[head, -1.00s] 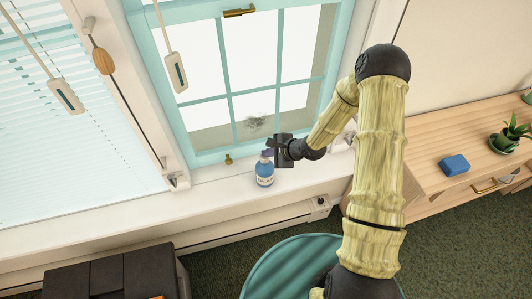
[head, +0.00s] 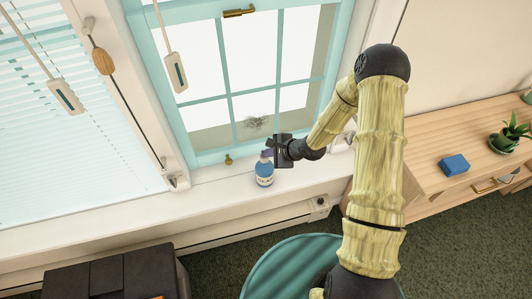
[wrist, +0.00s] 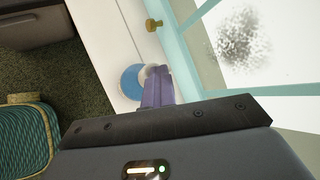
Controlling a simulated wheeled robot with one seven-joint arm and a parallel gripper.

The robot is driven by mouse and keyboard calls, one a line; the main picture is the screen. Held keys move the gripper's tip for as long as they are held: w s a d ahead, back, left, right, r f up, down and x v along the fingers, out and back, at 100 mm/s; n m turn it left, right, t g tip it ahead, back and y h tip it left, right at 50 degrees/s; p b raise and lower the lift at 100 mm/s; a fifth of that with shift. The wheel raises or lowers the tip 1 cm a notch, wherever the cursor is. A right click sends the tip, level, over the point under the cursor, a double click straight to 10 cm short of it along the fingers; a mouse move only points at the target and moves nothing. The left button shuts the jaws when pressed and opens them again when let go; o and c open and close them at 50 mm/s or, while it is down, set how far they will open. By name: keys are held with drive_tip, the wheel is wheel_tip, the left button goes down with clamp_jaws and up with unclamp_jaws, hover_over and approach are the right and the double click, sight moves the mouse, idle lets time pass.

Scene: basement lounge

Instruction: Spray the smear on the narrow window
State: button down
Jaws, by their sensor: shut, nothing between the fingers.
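The smear (head: 256,123) is a dark speckled patch on a lower pane of the narrow teal-framed window (head: 224,97). It shows large at the upper right of the wrist view (wrist: 238,38). A blue spray bottle (head: 264,178) with a pale label stands upright on the white sill below the window. In the wrist view the blue bottle (wrist: 131,84) is seen from above, partly hidden by my purple fingers. My gripper (head: 267,153) is at the bottle's top, shut with nothing held. Its fingers (wrist: 158,84) lie close together; whether they touch the bottle is unclear.
The white sill (head: 215,190) is clear to the bottle's left. A blind pull (head: 176,72) hangs before the window. A wooden cabinet (head: 440,115) with a blue sponge (head: 454,165) and potted plant (head: 508,139) is at right. A teal round seat (head: 275,265) stands below.

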drive_tip(key=shift+s+f, duration=0.45)
drive_tip(key=shift+f, duration=0.15)
drive_tip(key=shift+s+d+f+b, duration=0.1)
drive_tip(key=shift+f+b, duration=0.25)
drive_tip(key=shift+f, duration=0.35)
drive_tip(key=shift+r+p, duration=0.25)
drive_tip(key=shift+p, duration=0.3)
drive_tip(key=shift+r, duration=0.1)
drive_tip(key=r+p, duration=0.1)
drive_tip(key=p, duration=0.1)
drive_tip(key=r+p, duration=0.1)
drive_tip(key=shift+w+a+r, duration=0.2)
drive_tip(key=shift+w+r, duration=0.05)
drive_tip(key=shift+r, duration=0.05)
drive_tip(key=shift+w+r+p, duration=0.2)
drive_tip(key=shift+r+p, duration=1.4)
drive_tip(key=shift+r, duration=0.2)
